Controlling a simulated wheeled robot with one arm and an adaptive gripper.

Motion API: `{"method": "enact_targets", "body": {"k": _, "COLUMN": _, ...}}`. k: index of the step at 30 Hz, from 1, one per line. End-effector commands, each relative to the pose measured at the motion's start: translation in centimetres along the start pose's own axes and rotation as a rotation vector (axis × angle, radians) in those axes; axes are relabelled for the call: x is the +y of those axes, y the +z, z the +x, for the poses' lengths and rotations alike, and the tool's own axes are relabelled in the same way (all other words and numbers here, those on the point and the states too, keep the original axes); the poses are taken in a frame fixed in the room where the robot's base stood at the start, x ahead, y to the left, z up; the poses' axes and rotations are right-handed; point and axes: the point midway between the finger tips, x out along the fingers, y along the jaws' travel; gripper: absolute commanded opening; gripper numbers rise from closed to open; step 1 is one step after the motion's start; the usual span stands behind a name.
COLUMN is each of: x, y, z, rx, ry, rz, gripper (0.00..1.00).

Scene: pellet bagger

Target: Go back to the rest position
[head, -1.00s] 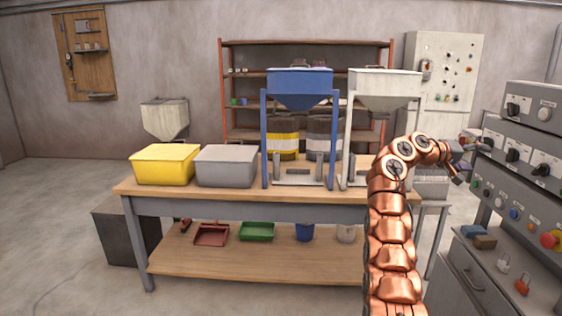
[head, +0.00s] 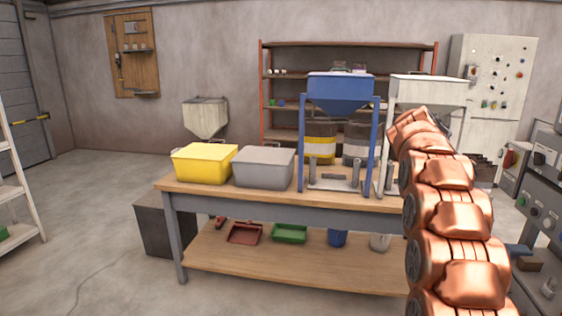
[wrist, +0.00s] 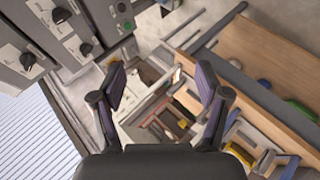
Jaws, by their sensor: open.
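My gripper (wrist: 160,92) shows in the wrist view with its two dark fingers spread apart and nothing between them. It is open and empty, in the air. Behind it in that view are the grey control panel (wrist: 48,32) at the left and the wooden workbench (wrist: 265,60) at the right. In the head view my copper arm rises at the right, in front of the workbench (head: 290,268). The gripper itself is hidden there behind my arm.
On the bench stand a yellow bin (head: 205,164), a grey bin (head: 263,168), a blue hopper stand (head: 340,92) and a white hopper stand (head: 428,90). The control console (head: 543,205) is at the right edge. A white ladder-like rack (head: 18,190) stands left.

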Motion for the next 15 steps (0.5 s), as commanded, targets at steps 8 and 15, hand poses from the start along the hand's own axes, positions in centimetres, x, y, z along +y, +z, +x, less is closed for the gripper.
{"method": "enact_targets", "body": {"k": 8, "x": -4.7, "y": 4.3, "z": -5.1, "rx": -0.016, "ry": -0.160, "rz": -0.056, "gripper": 0.75}}
{"method": "enact_targets", "body": {"k": 15, "x": -8.9, "y": 9.7, "z": -9.3, "rx": -0.049, "ry": -0.292, "rz": -0.098, "gripper": 0.75}}
